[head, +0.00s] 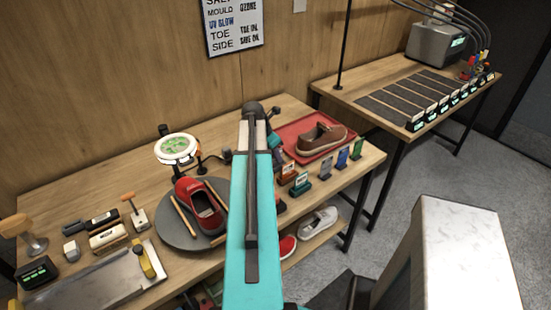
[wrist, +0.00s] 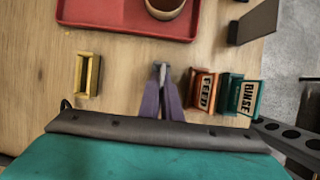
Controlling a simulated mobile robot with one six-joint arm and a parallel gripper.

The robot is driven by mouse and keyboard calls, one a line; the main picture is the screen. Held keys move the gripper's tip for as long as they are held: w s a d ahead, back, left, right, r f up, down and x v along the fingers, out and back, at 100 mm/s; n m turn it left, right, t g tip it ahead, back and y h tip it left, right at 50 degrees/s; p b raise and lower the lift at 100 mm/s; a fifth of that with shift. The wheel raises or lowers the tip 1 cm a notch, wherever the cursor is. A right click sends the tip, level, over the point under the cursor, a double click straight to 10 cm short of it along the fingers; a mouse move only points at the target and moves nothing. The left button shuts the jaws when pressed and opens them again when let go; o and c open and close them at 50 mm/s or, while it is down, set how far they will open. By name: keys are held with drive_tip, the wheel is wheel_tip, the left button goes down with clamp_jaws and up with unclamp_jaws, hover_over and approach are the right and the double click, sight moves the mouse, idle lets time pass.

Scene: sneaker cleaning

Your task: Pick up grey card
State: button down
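The grey card (head: 327,165) stands upright in a small holder near the table's right front edge, beside the blue card, in the head view. In the wrist view a plain grey card (wrist: 254,23) shows at the upper right, seen from above and tilted. My gripper (wrist: 160,68) points down over bare table, left of the orange FEED card and apart from the grey card. Its purple fingers meet at the tips, with no object seen between them.
A red tray (head: 285,135) with a brown shoe (head: 321,137) lies behind the cards. An orange card (wrist: 203,88), a teal RINSE card (wrist: 246,97) and a yellow holder (wrist: 88,75) flank my gripper. Blue (head: 342,158) and green (head: 357,149) cards stand right of the grey one.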

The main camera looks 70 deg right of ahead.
wheel_tip(320, 180, up, 8)
drive_tip(key=shift+r+b, duration=0.1)
drive_tip(key=shift+b, duration=0.95)
drive_tip(key=shift+r, duration=0.35)
drive_tip(key=shift+r, duration=0.15)
